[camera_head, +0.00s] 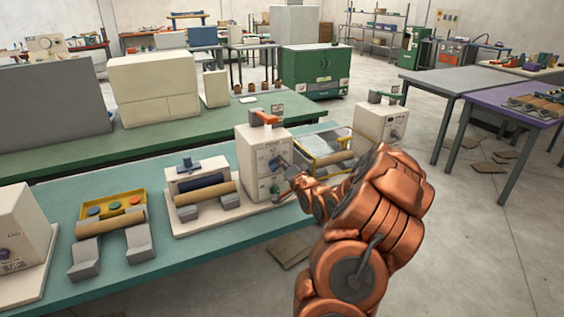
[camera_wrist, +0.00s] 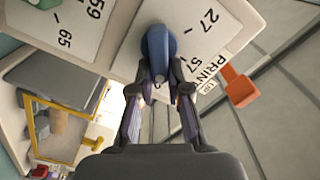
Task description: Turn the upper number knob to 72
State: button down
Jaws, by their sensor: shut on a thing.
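The upper number knob is a blue knob (camera_wrist: 157,48) on the front panel of a cream box (camera_head: 247,165). My gripper (camera_wrist: 160,88) has its two fingers closed on either side of this knob. A white dial plate around it shows 27 and 57, partly covered by the knob and fingers; the number at the pointer cannot be read. A second plate with 59 and 65 and part of a green knob (camera_wrist: 44,3) shows at the upper left of the wrist view. In the head view my gripper (camera_head: 287,172) is at the box's front and partly hides the panel.
A yellow-framed unit (camera_head: 318,158) stands to the right, with another cream box (camera_head: 379,124) beyond. A roller unit (camera_head: 203,190) stands to the left on the teal table (camera_head: 190,250).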

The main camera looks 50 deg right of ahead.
jog(key=shift+f+m, duration=0.15)
jog(key=shift+m, duration=0.35)
jog(key=c, duration=1.1)
grip_release()
jog(key=shift+s, duration=0.1)
jog(key=shift+v, duration=5.9)
